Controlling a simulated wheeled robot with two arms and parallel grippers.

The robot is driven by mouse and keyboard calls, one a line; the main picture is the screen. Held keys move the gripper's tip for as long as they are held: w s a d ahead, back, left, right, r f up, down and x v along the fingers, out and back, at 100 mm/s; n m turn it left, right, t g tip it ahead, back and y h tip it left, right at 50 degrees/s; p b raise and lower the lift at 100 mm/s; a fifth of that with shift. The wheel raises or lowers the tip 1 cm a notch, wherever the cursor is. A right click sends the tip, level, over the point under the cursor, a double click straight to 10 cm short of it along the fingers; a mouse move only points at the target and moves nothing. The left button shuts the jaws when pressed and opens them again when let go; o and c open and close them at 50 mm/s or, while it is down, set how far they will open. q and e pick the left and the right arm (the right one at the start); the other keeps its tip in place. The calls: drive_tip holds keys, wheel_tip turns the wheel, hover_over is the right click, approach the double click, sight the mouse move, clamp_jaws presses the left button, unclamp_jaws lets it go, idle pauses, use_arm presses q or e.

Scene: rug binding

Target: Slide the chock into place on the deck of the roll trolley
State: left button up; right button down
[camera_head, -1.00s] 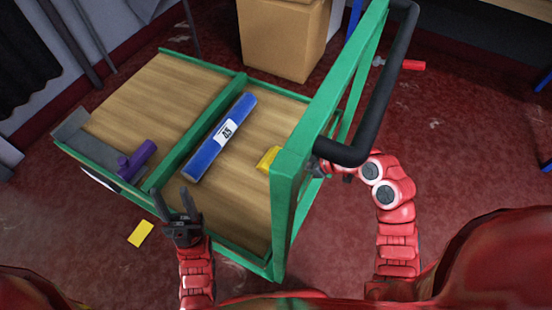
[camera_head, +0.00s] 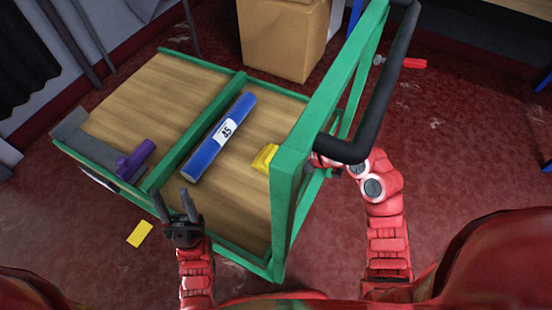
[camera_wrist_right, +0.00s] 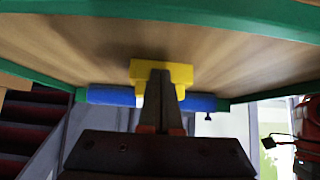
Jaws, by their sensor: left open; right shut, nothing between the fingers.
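The yellow chock (camera_head: 264,158) sits on the wooden deck (camera_head: 237,205) of the roll trolley, beside the green end frame, which hides part of it. A blue roll (camera_head: 208,157) labelled 45 lies across the deck to its left, with a gap between them. In the right wrist view the chock (camera_wrist_right: 183,74) is straight ahead, with the blue roll (camera_wrist_right: 110,96) beyond. My right gripper (camera_wrist_right: 161,76) is shut and empty, its fingertips at the chock's near face; contact is hard to tell. My left gripper (camera_head: 174,202) is open and empty at the trolley's near edge.
A green rail (camera_head: 190,145) divides the deck beyond the roll. A purple piece (camera_head: 135,160) lies at the far left. The black handle (camera_head: 380,100) and green frame (camera_head: 290,180) stand near my right arm. A cardboard box (camera_head: 283,40) stands behind.

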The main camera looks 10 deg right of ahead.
sight(273, 153)
drive_tip(key=shift+w+a+b, duration=0.25)
drive_tip(key=shift+w+a, duration=0.25)
drive_tip(key=shift+a, duration=0.25)
drive_tip(key=shift+w+a+b, duration=0.2)
drive_tip(key=shift+w+a, duration=0.25)
drive_tip(key=shift+a, duration=0.25)
drive_tip(key=shift+w+a+b, duration=0.25)
drive_tip(key=shift+w+a, duration=0.25)
drive_tip(key=shift+a, duration=0.25)
drive_tip(key=shift+s+d, duration=0.45)
drive_tip(key=shift+d, duration=0.2)
drive_tip(key=shift+s+d, duration=0.4)
drive_tip(key=shift+d, duration=0.2)
wheel_tip(273, 153, up, 8)
drive_tip(key=p, duration=0.5)
